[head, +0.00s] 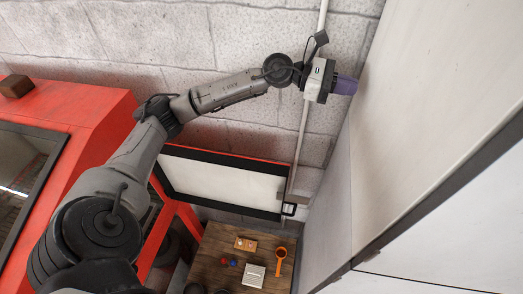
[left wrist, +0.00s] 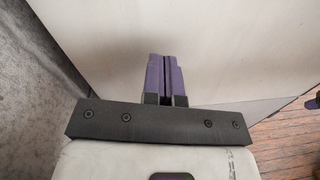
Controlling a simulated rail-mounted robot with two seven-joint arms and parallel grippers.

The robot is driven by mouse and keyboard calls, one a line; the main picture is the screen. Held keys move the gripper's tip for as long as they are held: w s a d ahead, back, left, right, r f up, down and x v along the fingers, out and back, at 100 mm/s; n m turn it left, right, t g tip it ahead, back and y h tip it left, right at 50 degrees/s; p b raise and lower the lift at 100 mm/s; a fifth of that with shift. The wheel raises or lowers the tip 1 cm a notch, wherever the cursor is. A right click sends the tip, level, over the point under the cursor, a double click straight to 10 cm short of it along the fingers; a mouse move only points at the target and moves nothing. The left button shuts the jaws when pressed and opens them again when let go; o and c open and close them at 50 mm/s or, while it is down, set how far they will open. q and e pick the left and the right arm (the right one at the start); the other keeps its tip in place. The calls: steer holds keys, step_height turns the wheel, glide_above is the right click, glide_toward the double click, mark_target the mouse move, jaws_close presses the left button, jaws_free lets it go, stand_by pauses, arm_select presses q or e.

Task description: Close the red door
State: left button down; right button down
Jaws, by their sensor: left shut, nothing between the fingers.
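The red door (head: 222,186) stands swung open from the red machine (head: 95,113) in the head view. It has a red top edge, a black frame and a pale panel. The door cannot be made out in the left wrist view.
A tall pale panel (head: 440,110) fills the right side. A grey block wall (head: 170,45) with a vertical pipe (head: 303,135) stands behind. Below is a wooden table (head: 215,265) with a white box (head: 251,275), an orange tool (head: 280,262) and small parts.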

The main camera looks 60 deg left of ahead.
arm_select(q)
steer(key=s+a+f+m+g+y, duration=0.2)
steer(key=s+a+f+m+g, duration=0.1)
steer(key=f+m+g, duration=0.25)
steer(key=s+a+f+m+g+y, duration=0.2)
steer(key=s+f+m+g, duration=0.15)
steer(key=f, duration=0.35)
steer(key=s+a+f+m+g+y, duration=0.3)
steer(key=s+a+m+g+y, duration=0.25)
steer(key=s+a, duration=0.25)
steer(key=p+x, duration=0.3)
steer(key=x, duration=0.7)
steer(key=shift+s+g+p, duration=0.3)
steer(key=shift+g+p, duration=0.05)
steer(key=shift+h, duration=0.25)
